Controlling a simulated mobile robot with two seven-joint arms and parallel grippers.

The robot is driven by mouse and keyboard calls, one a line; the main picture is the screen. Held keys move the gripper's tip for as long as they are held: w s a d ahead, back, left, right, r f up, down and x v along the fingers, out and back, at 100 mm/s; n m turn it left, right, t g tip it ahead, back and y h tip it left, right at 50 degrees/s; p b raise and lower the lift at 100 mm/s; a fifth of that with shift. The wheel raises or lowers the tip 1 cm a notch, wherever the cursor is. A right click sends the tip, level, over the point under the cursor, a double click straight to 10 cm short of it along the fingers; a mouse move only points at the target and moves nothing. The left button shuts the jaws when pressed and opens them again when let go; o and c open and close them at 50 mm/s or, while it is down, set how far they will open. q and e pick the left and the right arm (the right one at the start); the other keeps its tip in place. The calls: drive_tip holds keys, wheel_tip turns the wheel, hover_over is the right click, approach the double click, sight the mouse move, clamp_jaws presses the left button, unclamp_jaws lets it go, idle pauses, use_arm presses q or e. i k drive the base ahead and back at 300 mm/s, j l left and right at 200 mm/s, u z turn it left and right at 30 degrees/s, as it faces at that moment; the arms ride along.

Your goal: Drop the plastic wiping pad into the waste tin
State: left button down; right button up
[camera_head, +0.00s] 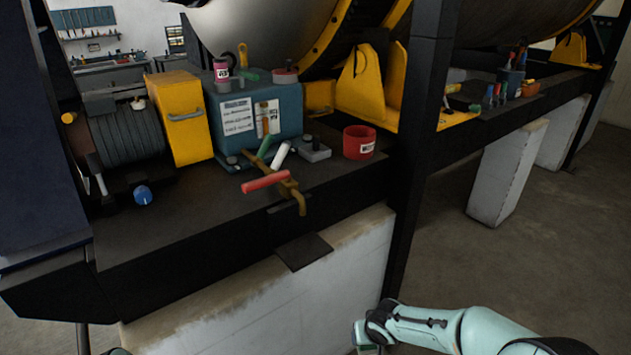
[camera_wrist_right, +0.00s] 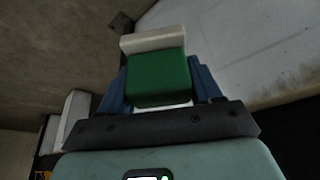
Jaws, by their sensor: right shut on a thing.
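The wiping pad (camera_wrist_right: 158,78), a green block with a white layer along its far edge, sits between the blue fingers of my right gripper (camera_wrist_right: 160,88) in the right wrist view. The gripper is shut on it. In the head view my right arm comes in at the lower right, low beside the bench; its fingers and the pad are not visible there. The waste tin is a short red open-topped tin (camera_head: 359,144) with a white label, standing upright on the dark bench, above and well apart from my right arm. Its inside is mostly hidden. My left gripper is not in view.
A pale wall (camera_head: 270,295) lies below the bench edge.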

sight(357, 152)
drive_tip(key=u, duration=1.5)
drive_tip(key=k+l+u, duration=0.1)
drive_tip(key=l+u, duration=0.2)
drive_tip(key=k+l+u, duration=0.1)
drive_tip(key=l+u, duration=0.2)
drive_tip(key=k+l, duration=0.15)
drive_tip(key=l, duration=0.2)
drive_tip(key=k+l, duration=0.15)
drive_tip(key=l, duration=0.2)
drive_tip(key=k+l, duration=0.15)
drive_tip(key=l, duration=0.2)
drive_tip(key=k+l, duration=0.2)
drive_tip(key=l, duration=0.15)
drive_tip(key=k+l, duration=0.15)
drive_tip(key=l, duration=0.2)
